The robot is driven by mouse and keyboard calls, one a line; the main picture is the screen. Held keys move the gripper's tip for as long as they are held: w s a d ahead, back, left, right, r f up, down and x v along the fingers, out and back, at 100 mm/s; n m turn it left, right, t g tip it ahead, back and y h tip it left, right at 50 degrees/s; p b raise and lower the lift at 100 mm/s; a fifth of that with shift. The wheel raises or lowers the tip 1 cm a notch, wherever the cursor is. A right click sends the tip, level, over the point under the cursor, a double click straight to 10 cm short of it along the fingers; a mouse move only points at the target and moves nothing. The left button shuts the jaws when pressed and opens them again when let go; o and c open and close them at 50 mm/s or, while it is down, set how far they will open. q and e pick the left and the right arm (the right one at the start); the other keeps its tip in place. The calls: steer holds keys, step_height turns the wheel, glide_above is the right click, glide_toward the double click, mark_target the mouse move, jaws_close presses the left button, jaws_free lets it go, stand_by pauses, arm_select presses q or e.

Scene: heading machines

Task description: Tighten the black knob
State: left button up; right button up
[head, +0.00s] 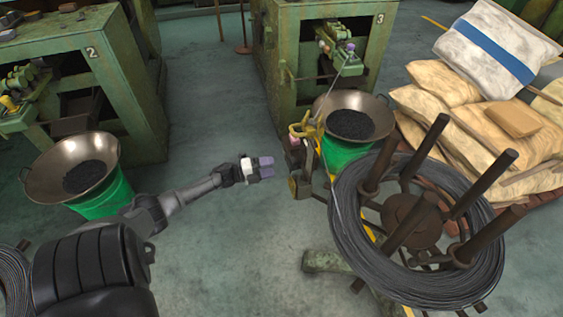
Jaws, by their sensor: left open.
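I cannot make out a black knob for certain. Small fittings show on the green machine marked 3 (283,60), around its head (345,58), but they are too small to tell apart. A yellow and brown wire guide (300,155) stands in front of that machine, beside the wire coil (345,225). My left gripper (267,167) reaches in from the left, open and empty, with purple-grey fingertips pointing right. It is a short way left of the wire guide in the picture, and apart from it. My right gripper is not in view.
A metal bowl of dark pieces (377,105) sits on a green bucket (340,152) before machine 3. Another bowl (50,160) is at left by machine 2 (130,60). Sacks (435,82) are piled at right. Upright posts (485,232) rise inside the coil. The middle floor is clear.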

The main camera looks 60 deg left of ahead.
arm_select(q)
steer(key=v, duration=0.4)
steer(key=shift+s+p, duration=0.15)
steer(key=shift+p, duration=0.25)
stand_by(0.4)
